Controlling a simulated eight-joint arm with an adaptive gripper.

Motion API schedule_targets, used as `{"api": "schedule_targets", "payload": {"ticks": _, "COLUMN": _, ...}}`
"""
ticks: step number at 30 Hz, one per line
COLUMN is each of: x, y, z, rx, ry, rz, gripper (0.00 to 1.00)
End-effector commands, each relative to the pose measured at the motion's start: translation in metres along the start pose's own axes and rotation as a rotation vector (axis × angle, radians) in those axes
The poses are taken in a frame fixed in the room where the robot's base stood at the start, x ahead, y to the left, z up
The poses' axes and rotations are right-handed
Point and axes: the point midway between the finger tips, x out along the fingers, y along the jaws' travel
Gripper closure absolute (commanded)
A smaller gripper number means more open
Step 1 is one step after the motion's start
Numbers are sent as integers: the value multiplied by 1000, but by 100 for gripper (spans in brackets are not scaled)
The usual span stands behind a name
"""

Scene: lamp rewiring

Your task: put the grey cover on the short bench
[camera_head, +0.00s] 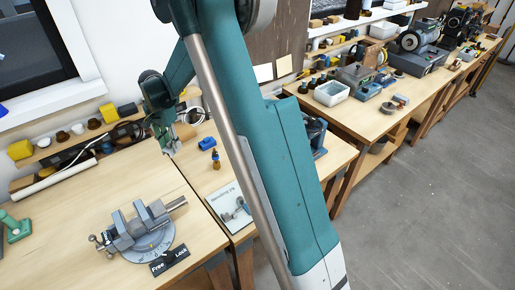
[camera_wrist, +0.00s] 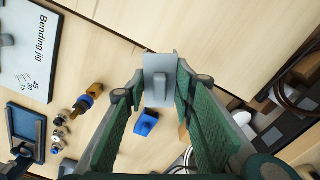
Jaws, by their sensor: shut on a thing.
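In the wrist view my gripper (camera_wrist: 160,88) is shut on the grey cover (camera_wrist: 158,66), a small light grey plate with a raised middle. The cover is between the fingertips, over pale wooden bench top. In the head view my gripper (camera_head: 168,143) is above the benches near the wall; the cover is hard to make out there. A short wooden bench (camera_head: 188,166) with a bending jig sheet lies under and right of my gripper. My arm hides part of it.
On that bench are a blue block (camera_head: 207,143), a brass-and-blue fitting (camera_head: 216,160) and the bending jig sheet (camera_head: 230,207). A grey vise (camera_head: 140,228) stands on the left bench. A longer bench at right carries a white tray (camera_head: 331,93). Coiled cable (camera_wrist: 290,93) lies near the wall.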

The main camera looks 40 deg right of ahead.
Motion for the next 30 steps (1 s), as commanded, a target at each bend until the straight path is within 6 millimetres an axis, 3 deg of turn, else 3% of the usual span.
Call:
{"api": "schedule_targets", "payload": {"ticks": 3, "x": 2, "y": 20, "z": -33, "rx": 58, "ry": 0, "rz": 0, "gripper": 87}}
{"api": "schedule_targets", "payload": {"ticks": 18, "x": 9, "y": 109, "z": -150, "rx": 286, "ry": 0, "rz": 0, "gripper": 87}}
{"api": "schedule_targets", "payload": {"ticks": 24, "x": 12, "y": 147, "z": -190, "rx": 373, "ry": 0, "rz": 0, "gripper": 87}}
{"api": "schedule_targets", "payload": {"ticks": 30, "x": 13, "y": 176, "z": -216, "rx": 434, "ry": 0, "rz": 0, "gripper": 87}}
